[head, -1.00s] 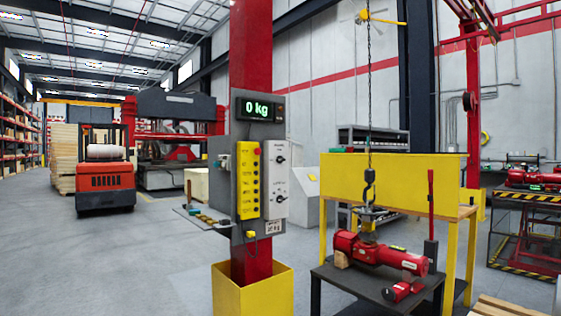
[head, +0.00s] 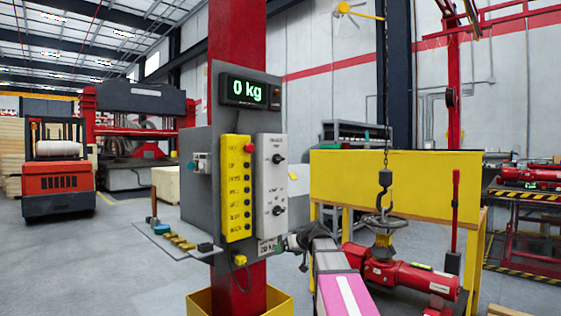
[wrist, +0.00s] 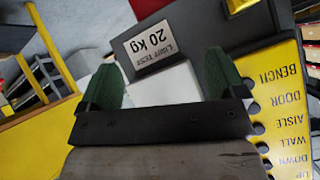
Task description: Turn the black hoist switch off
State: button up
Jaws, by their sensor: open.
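A white switch box (head: 270,190) on the grey panel carries two black rotary knobs, an upper one (head: 279,158) and a lower one (head: 279,210). The small lettering is too blurred to tell which is the hoist switch. My gripper (head: 288,243) is near the box's lower right corner, below the lower knob and not visibly touching it. In the wrist view my gripper (wrist: 162,85) has its two green fingers spread, with part of the white box (wrist: 165,88) showing between them. No knob is visible in that view.
A yellow button strip (head: 235,188) is left of the box, below a display (head: 249,91) reading 0 kg. A hook (head: 385,180) hangs over a red actuator (head: 405,275) at right. A small shelf (head: 165,240) juts out left.

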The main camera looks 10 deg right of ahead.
jog(key=w+d+r+n+t+y, duration=0.1)
jog(key=w+r, duration=0.1)
jog(key=r, duration=0.6)
jog(key=w+d+r+t+y, duration=0.1)
jog(key=w+r+t, duration=0.1)
jog(key=r, duration=0.6)
jog(key=n+t+y, duration=0.2)
jog(key=n+t, duration=0.1)
send_near(281, 159)
jog(key=x, duration=1)
jog(key=shift+a, duration=0.1)
jog(key=c, duration=0.9)
